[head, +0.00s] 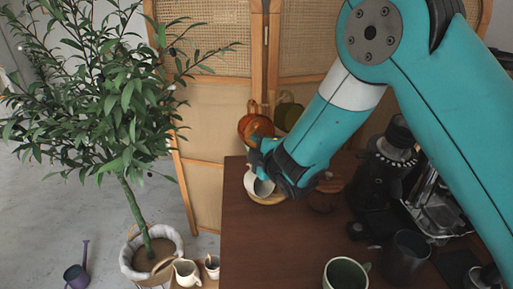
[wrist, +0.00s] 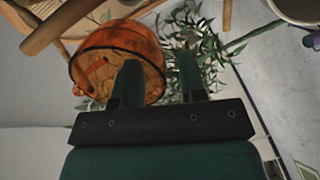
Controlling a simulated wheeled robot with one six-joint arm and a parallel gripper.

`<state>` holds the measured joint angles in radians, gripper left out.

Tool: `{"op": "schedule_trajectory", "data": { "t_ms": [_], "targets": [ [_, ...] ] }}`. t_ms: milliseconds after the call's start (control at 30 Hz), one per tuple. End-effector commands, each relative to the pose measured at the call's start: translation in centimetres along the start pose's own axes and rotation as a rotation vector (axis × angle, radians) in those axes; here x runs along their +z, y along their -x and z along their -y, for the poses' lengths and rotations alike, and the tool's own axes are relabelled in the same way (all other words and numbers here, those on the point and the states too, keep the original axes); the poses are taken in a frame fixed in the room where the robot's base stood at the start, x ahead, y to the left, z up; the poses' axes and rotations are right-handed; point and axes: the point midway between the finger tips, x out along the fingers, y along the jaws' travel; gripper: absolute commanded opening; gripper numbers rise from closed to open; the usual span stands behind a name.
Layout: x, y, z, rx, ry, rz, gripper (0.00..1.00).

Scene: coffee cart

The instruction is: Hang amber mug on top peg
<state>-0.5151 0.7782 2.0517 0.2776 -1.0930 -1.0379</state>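The amber mug (head: 257,127) is translucent orange and sits at the upright wooden post (head: 266,85), with its handle upward. It appears to hang there, but the peg is hidden in the head view. In the wrist view the amber mug (wrist: 98,72) fills the upper left, beside a wooden bar (wrist: 55,27). My gripper (head: 258,152) is just below and in front of the mug. In the wrist view my gripper's fingers (wrist: 158,75) stand apart, with foliage visible between them. The left finger overlaps the mug's near side; contact is unclear.
A dark green mug (head: 288,112) is right of the amber mug. A white cup (head: 252,184) stands on the brown cart top (head: 270,240) below my gripper. Another green mug (head: 345,275), a dark pitcher (head: 404,256) and a coffee grinder (head: 380,185) are nearer right. A potted tree (head: 130,120) stands left.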

Motion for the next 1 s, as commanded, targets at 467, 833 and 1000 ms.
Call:
{"op": "schedule_trajectory", "data": {
  "t_ms": [467, 833, 1000],
  "targets": [
    [0.1, 2.4, 0.4, -0.001, 0.002, 0.000, 0.38],
    [0.1, 11.4, 0.7, 0.002, 0.000, -0.004, 0.38],
    [0.2, 13.8, 0.5, 0.006, -0.003, -0.001, 0.38]
  ]
}}
